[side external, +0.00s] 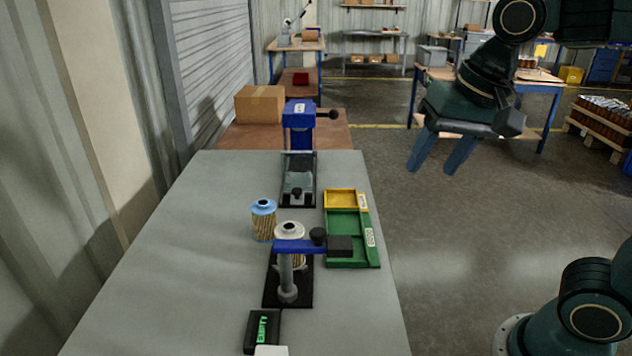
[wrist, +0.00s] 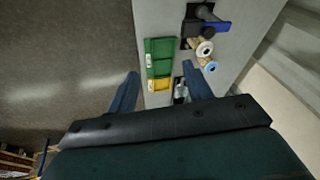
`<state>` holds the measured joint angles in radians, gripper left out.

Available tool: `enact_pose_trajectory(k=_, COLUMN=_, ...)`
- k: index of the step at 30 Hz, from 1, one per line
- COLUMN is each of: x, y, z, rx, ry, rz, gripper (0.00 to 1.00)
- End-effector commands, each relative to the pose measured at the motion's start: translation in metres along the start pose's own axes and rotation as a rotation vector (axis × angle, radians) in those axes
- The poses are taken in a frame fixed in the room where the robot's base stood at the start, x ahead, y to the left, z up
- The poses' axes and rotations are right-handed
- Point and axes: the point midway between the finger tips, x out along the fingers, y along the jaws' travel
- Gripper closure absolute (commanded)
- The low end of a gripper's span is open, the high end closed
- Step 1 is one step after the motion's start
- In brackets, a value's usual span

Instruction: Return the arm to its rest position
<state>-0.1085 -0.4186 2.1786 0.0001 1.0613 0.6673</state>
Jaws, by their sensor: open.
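My gripper (side external: 433,152) is raised in the air at the upper right of the side external view, out past the right edge of the grey table. Its two blue fingers are apart with nothing between them. In the wrist view my gripper (wrist: 165,88) also shows spread and empty, with the table beyond it. A filter cartridge with a blue cap (side external: 263,220) stands upright on the table. A filter cartridge with a white cap (side external: 289,230) is at the black fixture (side external: 270,291) with the blue arm, which partly hides it.
A green tray (side external: 373,255) with a yellow section (side external: 340,199) lies near the table's right edge. A blue press-like device (side external: 299,123) stands behind a black-framed fixture (side external: 285,168). A black block with green lettering (side external: 262,331) is in front. The space around my gripper is clear.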

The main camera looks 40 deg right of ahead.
Motion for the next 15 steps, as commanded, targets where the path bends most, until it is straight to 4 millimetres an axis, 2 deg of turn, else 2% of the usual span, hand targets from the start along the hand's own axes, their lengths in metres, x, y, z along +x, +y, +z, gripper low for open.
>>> enact_pose_trajectory(k=6, x=0.003, y=0.035, z=0.026, rx=-0.258, ry=0.082, rz=-0.024, gripper=0.5)
enact_pose_trajectory(k=15, x=0.014, y=0.064, z=0.051, rx=-0.522, ry=0.166, rz=-0.019, gripper=0.5)
